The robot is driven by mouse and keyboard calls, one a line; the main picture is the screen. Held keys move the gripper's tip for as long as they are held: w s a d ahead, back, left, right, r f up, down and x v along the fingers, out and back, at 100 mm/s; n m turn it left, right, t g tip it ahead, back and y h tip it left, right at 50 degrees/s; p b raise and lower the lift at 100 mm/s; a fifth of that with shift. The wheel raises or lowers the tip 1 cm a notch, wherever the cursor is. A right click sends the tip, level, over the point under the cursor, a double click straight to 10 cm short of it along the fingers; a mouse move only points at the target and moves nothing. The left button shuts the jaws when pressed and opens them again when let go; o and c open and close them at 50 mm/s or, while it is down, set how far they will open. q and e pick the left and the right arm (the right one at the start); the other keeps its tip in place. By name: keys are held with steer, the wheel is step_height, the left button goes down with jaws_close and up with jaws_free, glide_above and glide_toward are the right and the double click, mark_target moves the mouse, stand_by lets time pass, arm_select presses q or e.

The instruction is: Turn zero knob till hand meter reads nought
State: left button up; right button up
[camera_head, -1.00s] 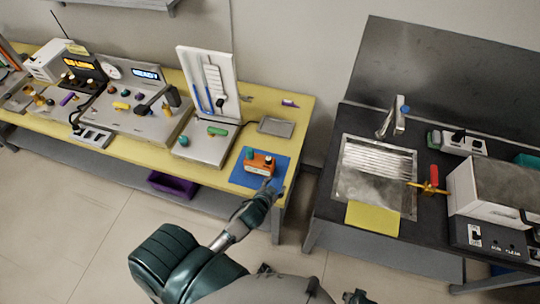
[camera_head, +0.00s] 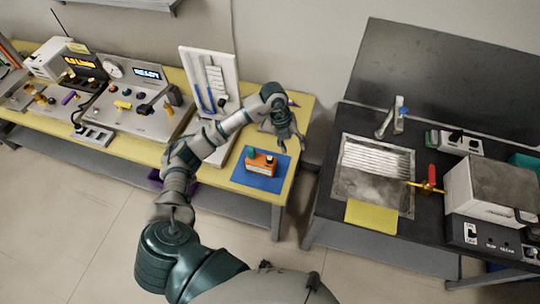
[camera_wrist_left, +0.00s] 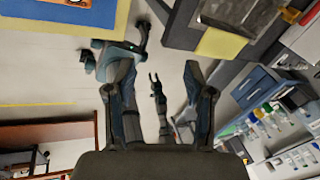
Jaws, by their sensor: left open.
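The hand meter (camera_head: 261,163) is a small orange box lying on a blue mat (camera_head: 249,181) at the right end of the yellow bench. A green knob (camera_head: 251,150) and a dark knob sit on its top; its reading is too small to make out. My left gripper (camera_head: 288,149) is open and empty, above the bench just beyond and right of the meter, apart from it. In the left wrist view its fingers (camera_wrist_left: 156,98) are spread, and the meter (camera_wrist_left: 76,2) is cut off at the top edge. What seems to be my right gripper (camera_wrist_left: 154,77) shows small there.
A panel stand (camera_head: 209,77) and control consoles (camera_head: 135,106) fill the bench to the left. A dark sink bench (camera_head: 320,203) with a yellow cloth (camera_head: 372,217) stands to the right, across a gap. My left forearm crosses over the front of the yellow bench.

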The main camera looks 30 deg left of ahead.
arm_select(q)
steer(key=a+r+n+y, duration=0.2)
steer(key=a+y, duration=0.2)
steer(key=a, duration=0.5)
glide_toward(269, 157)
steer(key=shift+w+d+g, duration=0.15)
steer(key=shift+d+g, duration=0.15)
steer(key=shift+d, duration=0.25)
steer(key=f, duration=0.3)
steer(key=a+f, duration=0.1)
steer(key=f, duration=0.5)
steer(key=shift+a, duration=0.25)
steer(key=shift+d+f, duration=0.15)
steer(key=shift+f, duration=0.05)
steer(key=shift+d, duration=0.4)
steer(key=shift+r, duration=0.1)
steer(key=c, duration=0.7)
jaws_close()
steer(key=shift+a, duration=0.25)
arm_select(e)
steer(key=s, duration=0.1)
steer(key=s+d, duration=0.1)
steer(key=shift+s+d+f, duration=0.1)
steer(key=shift+s+f, duration=0.1)
steer(key=shift+s, duration=0.2)
